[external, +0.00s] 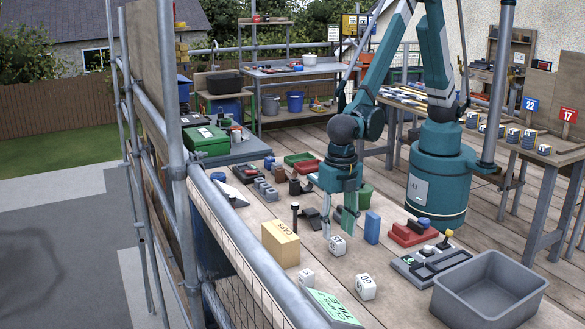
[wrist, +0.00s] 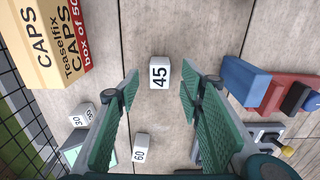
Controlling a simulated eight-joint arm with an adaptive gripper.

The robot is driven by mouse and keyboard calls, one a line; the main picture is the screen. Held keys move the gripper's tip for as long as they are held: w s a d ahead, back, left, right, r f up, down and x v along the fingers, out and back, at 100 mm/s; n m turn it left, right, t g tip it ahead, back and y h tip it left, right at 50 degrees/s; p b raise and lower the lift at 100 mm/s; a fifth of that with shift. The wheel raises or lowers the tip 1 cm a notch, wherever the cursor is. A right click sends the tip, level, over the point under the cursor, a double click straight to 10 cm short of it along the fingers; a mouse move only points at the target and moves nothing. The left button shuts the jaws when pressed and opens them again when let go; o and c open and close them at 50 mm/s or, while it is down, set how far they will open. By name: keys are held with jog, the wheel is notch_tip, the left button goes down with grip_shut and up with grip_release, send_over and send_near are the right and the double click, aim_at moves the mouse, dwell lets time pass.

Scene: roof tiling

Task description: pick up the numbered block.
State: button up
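Three white numbered blocks stand on the wooden deck. The block marked 45 (wrist: 160,73) is also in the external view (external: 337,246), close to my fingertips. The block marked 60 (wrist: 141,147) is nearer the camera in the external view (external: 366,287). The block marked 30 (wrist: 84,116) is at left in the wrist view and in the external view (external: 306,277). My gripper (external: 338,228) points down, open and empty. In the wrist view its fingertips (wrist: 159,80) lie on either side of the 45 block, with visible gaps. Their exact height above the deck is unclear.
A tan caps box (external: 280,243) stands left of the blocks. A blue block (external: 372,227) and a red tool (external: 408,233) are at right. A green card (external: 333,307) lies in front. A grey bin (external: 488,289) is at front right. A scaffold rail runs along the left.

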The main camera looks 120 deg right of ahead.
aim_at(337, 239)
jog(key=shift+f, duration=0.1)
jog(key=shift+f+b, duration=0.35)
jog(key=shift+f, duration=2.15)
jog(key=shift+c, duration=0.3)
jog(key=c, duration=0.9)
